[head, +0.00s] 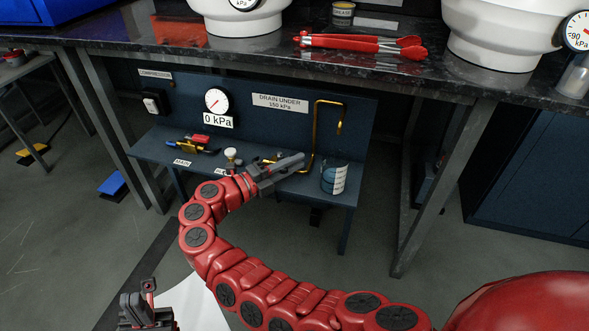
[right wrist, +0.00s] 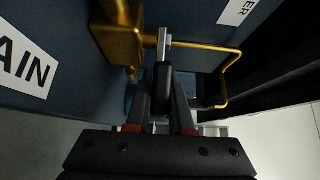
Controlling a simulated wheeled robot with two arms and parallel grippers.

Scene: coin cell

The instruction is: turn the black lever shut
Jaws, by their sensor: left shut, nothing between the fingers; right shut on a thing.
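The black lever (right wrist: 163,78) sits on a brass valve (right wrist: 122,42) in the right wrist view. My right gripper (right wrist: 163,95) is shut on the lever, with one finger on each side of it. In the head view my right gripper (head: 295,162) is low over the blue bench, and its body hides the lever. The brass pipe (head: 316,132) rises behind it. My left gripper (head: 143,298) is shut and empty at the lower left of the head view, far from the valve.
A gauge (head: 216,101) above a 0 kPa label is on the blue panel. A blue cup (head: 330,179) stands right of my gripper. The dark tabletop (head: 260,47) overhangs the bench.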

